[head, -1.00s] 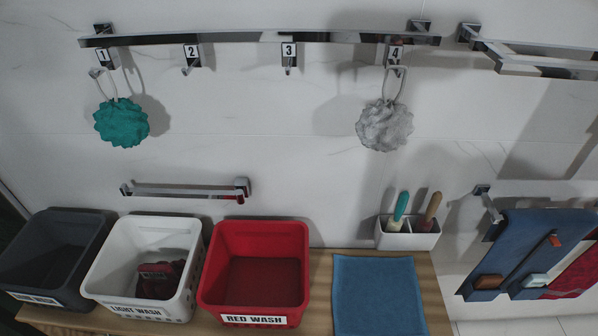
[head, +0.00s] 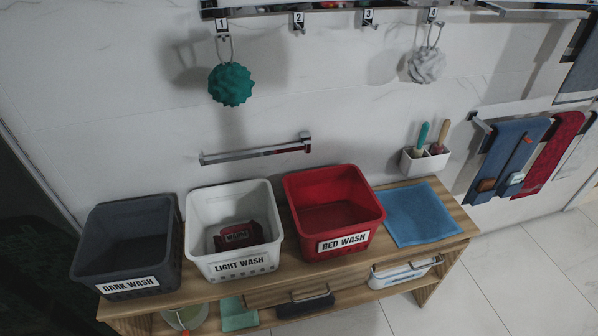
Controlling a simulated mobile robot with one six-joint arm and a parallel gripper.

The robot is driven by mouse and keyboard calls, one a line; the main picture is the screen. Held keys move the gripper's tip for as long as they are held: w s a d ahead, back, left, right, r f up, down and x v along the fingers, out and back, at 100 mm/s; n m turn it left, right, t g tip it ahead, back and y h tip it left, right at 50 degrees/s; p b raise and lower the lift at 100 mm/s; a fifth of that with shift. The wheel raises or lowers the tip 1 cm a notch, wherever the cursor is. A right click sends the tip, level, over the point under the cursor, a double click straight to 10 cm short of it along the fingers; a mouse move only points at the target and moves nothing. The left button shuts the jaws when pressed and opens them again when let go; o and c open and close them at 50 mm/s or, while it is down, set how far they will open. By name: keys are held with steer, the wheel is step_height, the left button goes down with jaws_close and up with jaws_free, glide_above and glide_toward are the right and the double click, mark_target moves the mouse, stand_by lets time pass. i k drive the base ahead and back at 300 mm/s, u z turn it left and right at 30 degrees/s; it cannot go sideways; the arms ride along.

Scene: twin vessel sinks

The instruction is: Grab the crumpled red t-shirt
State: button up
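A dark red crumpled cloth (head: 238,236), which looks like the t-shirt, lies in the white bin labelled LIGHT WASH (head: 234,196). The bin's walls hide part of the cloth's lower edge. The red bin labelled RED WASH (head: 345,243) stands just right of the white bin and looks empty. The grey bin labelled DARK WASH (head: 130,285) stands to the left and looks empty. My gripper is not in view.
The bins stand on a wooden bench (head: 440,205) with a blue cloth (head: 415,214) at its right. A lower shelf holds a white container (head: 403,276) and a green cloth (head: 238,314). A towel bar (head: 255,151) juts from the wall above. Tiled floor at the right is clear.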

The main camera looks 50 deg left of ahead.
mark_target(244, 235)
steer(key=k, duration=1.15)
steer(key=u, duration=1.55)
steer(key=i, duration=1.5)
steer(key=u, duration=0.05)
